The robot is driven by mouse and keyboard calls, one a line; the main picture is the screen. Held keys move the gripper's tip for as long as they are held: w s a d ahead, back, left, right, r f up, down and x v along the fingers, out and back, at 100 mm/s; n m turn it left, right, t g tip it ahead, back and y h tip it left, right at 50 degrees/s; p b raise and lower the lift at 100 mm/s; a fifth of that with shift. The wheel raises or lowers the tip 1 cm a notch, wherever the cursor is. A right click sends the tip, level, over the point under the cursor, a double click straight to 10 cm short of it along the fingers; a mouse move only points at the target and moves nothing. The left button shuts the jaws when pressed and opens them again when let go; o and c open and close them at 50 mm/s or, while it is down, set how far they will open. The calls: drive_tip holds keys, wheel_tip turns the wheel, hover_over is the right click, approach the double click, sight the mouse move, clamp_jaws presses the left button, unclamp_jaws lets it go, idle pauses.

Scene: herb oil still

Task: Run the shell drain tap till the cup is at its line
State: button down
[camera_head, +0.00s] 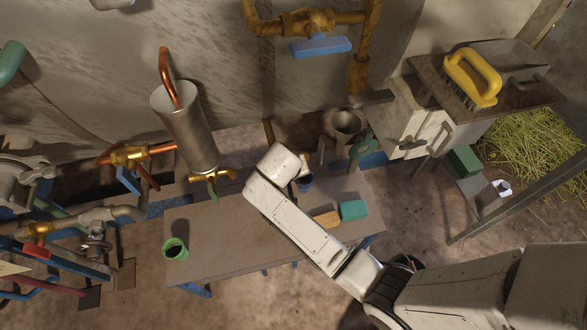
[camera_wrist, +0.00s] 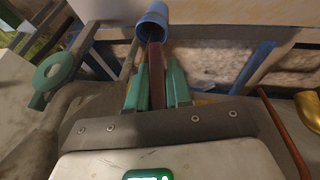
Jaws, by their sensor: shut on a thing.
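My gripper (camera_wrist: 156,84) shows in the wrist view, its green fingers closed on a dark red-brown bar (camera_wrist: 156,66). The bar runs up to a blue cup (camera_wrist: 153,22); I cannot tell whether they are joined. A green cup (camera_head: 175,249) stands upright at the bench's left end. Cup lines and liquid level cannot be made out.
The bench (camera_head: 225,240) is bare between the green cup and my arm. A wooden block (camera_head: 326,219) and a teal block (camera_head: 353,210) lie right of my arm. Brass valves and pipes (camera_head: 130,156) crowd the left. A yellow brush (camera_head: 473,78) lies on the cabinet.

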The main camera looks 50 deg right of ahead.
drive_tip(key=shift+h, duration=0.5)
drive_tip(key=c, duration=1.1)
unclamp_jaws()
drive_tip(key=v, duration=0.5)
drive_tip(key=p+v, duration=0.1)
drive_tip(key=v, duration=0.4)
drive_tip(key=shift+w+a+r+p, duration=0.2)
drive_tip(key=shift+r+p, duration=0.1)
drive_tip(key=shift+r, duration=0.1)
drive_tip(key=shift+d, duration=0.1)
